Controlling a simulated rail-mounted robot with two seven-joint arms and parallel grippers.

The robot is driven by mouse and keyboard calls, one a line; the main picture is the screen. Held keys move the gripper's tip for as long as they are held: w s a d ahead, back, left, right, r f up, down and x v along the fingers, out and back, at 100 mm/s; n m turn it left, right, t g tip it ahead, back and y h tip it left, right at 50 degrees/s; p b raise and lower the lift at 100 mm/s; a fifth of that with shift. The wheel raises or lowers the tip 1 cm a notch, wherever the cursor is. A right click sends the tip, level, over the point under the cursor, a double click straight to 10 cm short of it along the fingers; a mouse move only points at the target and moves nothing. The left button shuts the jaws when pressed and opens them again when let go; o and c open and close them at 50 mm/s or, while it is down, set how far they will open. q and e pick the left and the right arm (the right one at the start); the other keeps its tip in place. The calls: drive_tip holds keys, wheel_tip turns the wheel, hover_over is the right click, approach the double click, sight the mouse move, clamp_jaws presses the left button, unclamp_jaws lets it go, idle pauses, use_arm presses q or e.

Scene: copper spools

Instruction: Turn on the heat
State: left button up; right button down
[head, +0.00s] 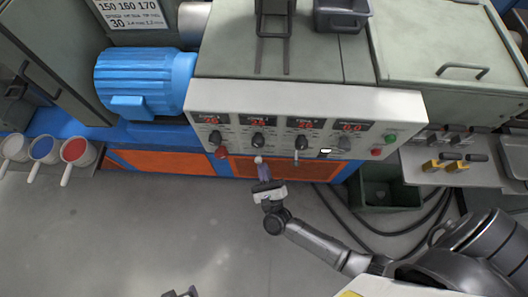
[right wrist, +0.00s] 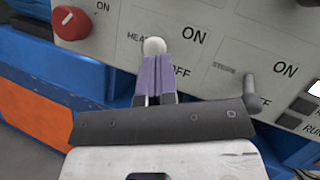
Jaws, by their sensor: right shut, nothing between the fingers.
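The white machine's control panel (head: 300,112) carries red displays, black knobs and switches. The heat lever has a white ball end (right wrist: 154,46), which also shows in the head view (head: 258,159). It sits beside the "HEA…" label, with ON printed at upper right and OFF at lower right. My right gripper (right wrist: 155,75) is shut and empty, its purple fingers just below the ball, touching or nearly so. The fingers hide the lever's shaft, so its setting cannot be told. A dark piece at the bottom edge (head: 180,292) may be my left gripper; its jaws are unclear.
A grey lever (right wrist: 251,92) points down to the right of the heat lever. A red knob (right wrist: 75,21) is at the left, and green and red buttons (head: 390,138) at the panel's right. A green bin (head: 390,195) and cables lie below. The grey floor in front is clear.

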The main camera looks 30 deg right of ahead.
use_arm(q)
drive_tip(key=r, duration=0.1)
drive_tip(key=r+p, duration=0.2)
drive_tip(key=shift+d, duration=0.25)
use_arm(e)
drive_tip(key=shift+r+m+g, duration=0.4)
drive_tip(key=shift+r+g, duration=0.2)
drive_tip(key=shift+g, duration=0.3)
use_arm(q)
drive_tip(key=shift+d+f+b, duration=0.15)
drive_tip(key=shift+f+b, duration=0.8)
drive_tip(key=shift+b, duration=0.05)
use_arm(e)
drive_tip(key=d+f+v, duration=0.1)
drive_tip(key=v, duration=1.2)
drive_tip(key=shift+f, duration=0.3)
use_arm(q)
drive_tip(key=shift+s+d, duration=0.1)
drive_tip(key=shift+d, duration=0.05)
